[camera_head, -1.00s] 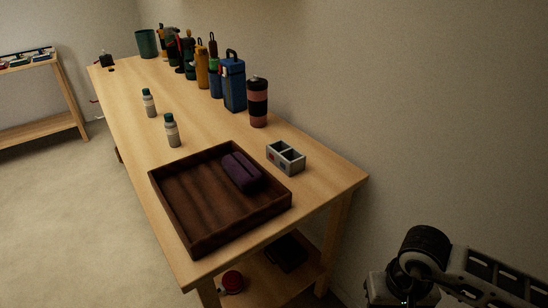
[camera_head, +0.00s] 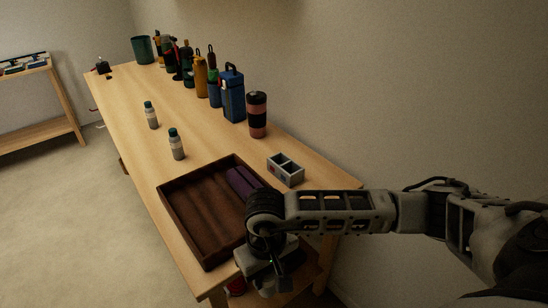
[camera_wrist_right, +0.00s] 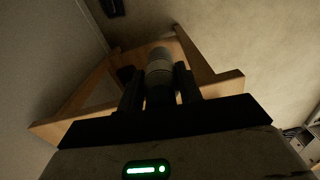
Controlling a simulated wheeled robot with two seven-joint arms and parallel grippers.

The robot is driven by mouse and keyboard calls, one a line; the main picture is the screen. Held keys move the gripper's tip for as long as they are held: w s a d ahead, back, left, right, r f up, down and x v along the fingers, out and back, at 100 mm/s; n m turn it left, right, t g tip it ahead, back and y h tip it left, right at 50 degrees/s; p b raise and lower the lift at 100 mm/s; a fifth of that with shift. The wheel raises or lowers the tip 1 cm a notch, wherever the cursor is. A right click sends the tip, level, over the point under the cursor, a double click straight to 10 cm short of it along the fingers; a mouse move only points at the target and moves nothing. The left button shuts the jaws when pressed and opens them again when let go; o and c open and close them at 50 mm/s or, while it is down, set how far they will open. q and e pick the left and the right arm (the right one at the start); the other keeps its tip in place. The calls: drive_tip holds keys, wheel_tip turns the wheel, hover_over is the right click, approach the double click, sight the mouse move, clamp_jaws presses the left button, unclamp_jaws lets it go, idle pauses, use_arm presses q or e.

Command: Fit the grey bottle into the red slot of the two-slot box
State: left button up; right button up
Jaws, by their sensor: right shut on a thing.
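My right gripper (camera_head: 268,276) is in front of the table's near end, low beside the tray. In the right wrist view its two dark fingers (camera_wrist_right: 160,88) are shut on a grey bottle (camera_wrist_right: 159,66), a pale grey cylinder with a darker part towards the gripper. In the head view the bottle is mostly hidden by my wrist. The small grey two-slot box (camera_head: 285,171) stands on the table's right side, behind my forearm. Both slots look empty. A faint reddish mark shows on its left front; the slot colours are hard to tell. My left gripper is out of view.
A dark wooden tray (camera_head: 184,226) with a purple case (camera_head: 240,183) lies left of the box. Two small capped bottles (camera_head: 151,115) (camera_head: 177,145) stand behind it. A pink-and-black tumbler (camera_head: 257,115) and several bottles line the wall.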

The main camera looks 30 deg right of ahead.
wheel_tip(320, 180, up, 4)
drive_tip(key=p, duration=0.2)
drive_tip(key=shift+p, duration=0.3)
drive_tip(key=shift+w+a+f+b, duration=0.2)
drive_tip(key=shift+f+b, duration=0.2)
drive_tip(key=shift+b, duration=0.15)
drive_tip(key=shift+s+d, duration=0.1)
